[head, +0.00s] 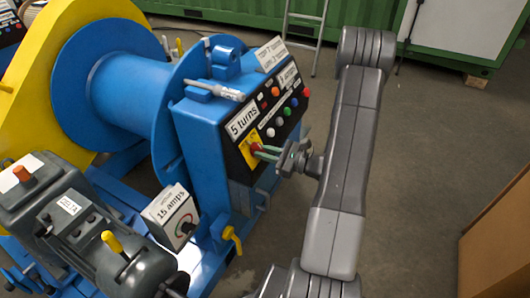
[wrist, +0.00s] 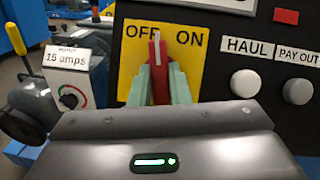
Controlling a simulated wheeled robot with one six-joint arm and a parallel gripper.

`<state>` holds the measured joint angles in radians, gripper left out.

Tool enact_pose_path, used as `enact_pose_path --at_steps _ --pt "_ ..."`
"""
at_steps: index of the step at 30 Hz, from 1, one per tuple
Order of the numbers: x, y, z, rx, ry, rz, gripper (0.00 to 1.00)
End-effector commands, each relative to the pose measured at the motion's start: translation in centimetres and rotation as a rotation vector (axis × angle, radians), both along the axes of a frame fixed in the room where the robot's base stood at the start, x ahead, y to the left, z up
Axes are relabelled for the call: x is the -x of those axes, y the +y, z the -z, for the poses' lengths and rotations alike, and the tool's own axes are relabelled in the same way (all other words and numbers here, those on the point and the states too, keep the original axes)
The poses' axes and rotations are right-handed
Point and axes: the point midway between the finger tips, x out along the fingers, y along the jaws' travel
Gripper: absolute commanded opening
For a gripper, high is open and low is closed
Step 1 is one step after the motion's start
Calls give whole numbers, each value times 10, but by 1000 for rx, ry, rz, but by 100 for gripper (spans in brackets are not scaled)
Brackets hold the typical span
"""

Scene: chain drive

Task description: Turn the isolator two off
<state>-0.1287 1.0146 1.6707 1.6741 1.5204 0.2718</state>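The isolator is a red handle (wrist: 158,75) with a white line on a yellow plate (wrist: 128,60) marked OFF at left and ON at right. In the wrist view the handle stands roughly upright between the two words, its tip slightly nearer OFF. My gripper (wrist: 160,85) has its pale green fingers on both sides of the handle, seemingly touching it, and is shut on it. In the head view my gripper (head: 268,151) reaches the panel from the right. The red handle (head: 256,147) and yellow plate (head: 248,150) show there too, partly covered by the fingers.
A "15 amps" box (head: 173,215) stands lower left. A blue drum (head: 130,90) is behind. Open floor (head: 420,150) lies to the right.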

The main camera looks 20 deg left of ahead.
Motion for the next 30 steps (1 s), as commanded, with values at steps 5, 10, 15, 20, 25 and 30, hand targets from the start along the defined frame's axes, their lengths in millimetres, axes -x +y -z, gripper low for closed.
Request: enact_pose_path --at_steps 5,10,15,20,25,30 --pt "0 0 1 1 -15 -8 0" --pt "-1 0 2 6 -73 -36 0" --pt "-2 0 3 14 -174 -86 0" --pt "-4 0 2 23 -282 -140 0" --pt "-4 0 1 31 -384 -193 0" --pt "-5 1 0 36 -464 -232 0"
